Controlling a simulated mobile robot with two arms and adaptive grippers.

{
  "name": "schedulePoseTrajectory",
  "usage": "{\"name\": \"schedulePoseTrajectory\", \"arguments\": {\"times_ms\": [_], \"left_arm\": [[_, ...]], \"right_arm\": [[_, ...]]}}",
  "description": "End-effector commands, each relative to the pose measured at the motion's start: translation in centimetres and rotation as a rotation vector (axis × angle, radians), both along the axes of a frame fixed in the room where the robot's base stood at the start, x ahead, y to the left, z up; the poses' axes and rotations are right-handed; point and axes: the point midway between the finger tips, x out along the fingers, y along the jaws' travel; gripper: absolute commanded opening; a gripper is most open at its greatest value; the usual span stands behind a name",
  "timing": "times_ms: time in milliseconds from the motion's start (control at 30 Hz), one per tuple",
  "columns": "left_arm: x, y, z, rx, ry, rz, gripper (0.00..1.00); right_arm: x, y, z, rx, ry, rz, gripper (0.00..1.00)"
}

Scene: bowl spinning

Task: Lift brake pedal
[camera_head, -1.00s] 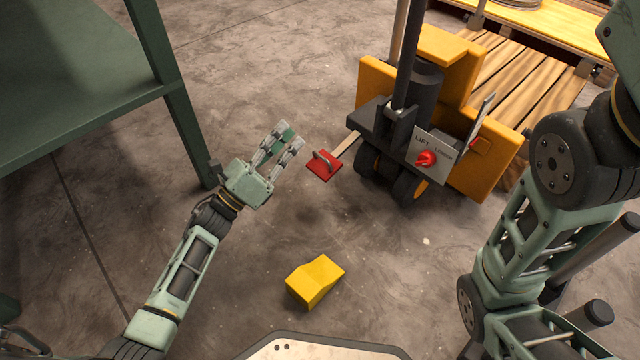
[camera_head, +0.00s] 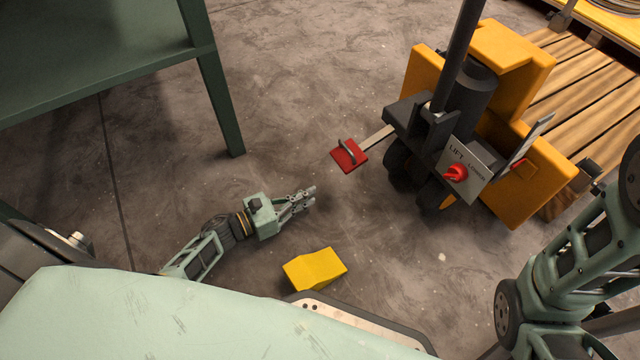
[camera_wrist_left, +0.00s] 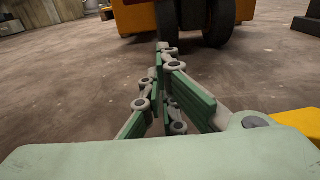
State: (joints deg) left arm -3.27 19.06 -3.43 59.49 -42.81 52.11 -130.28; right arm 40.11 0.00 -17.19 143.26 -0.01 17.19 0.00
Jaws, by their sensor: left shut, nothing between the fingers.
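The brake pedal (camera_head: 349,156) is a red plate with a grey loop on top. It sits at the end of a flat metal bar (camera_head: 379,138) on the left side of the yellow pallet jack (camera_head: 512,150). My left gripper (camera_head: 311,194) is shut and empty, below and left of the pedal in the head view and apart from it. In the left wrist view the closed fingers (camera_wrist_left: 162,55) point towards the jack's wheels (camera_wrist_left: 215,20). My right arm shows at the right edge, but its gripper is out of view.
A yellow wedge block (camera_head: 315,268) lies on the floor just below my left gripper. A green table frame (camera_head: 218,105) stands at the upper left. A wooden pallet (camera_head: 585,85) is behind the jack. The floor between gripper and pedal is clear.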

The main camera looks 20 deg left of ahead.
Motion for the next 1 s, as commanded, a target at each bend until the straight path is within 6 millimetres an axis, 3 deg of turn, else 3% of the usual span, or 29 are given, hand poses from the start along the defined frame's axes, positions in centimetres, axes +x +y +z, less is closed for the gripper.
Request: {"name": "schedulePoseTrajectory", "arguments": {"times_ms": [467, 700, 1000], "left_arm": [[7.7, -6.1, -0.9, -0.003, -0.005, -0.002, 0.0], [6.6, -5.2, 2.3, 0.0, -0.001, -0.002, 0.0], [6.4, -5.1, 3.3, -0.003, 0.001, -0.001, 0.0]], "right_arm": [[0.0, 0.0, -4.5, -0.001, -0.001, 0.0, 0.4], [-0.1, 0.0, -3.6, -0.001, -0.002, 0.0, 0.4], [-0.1, 0.0, -3.6, -0.001, -0.002, 0.0, 0.4]]}}
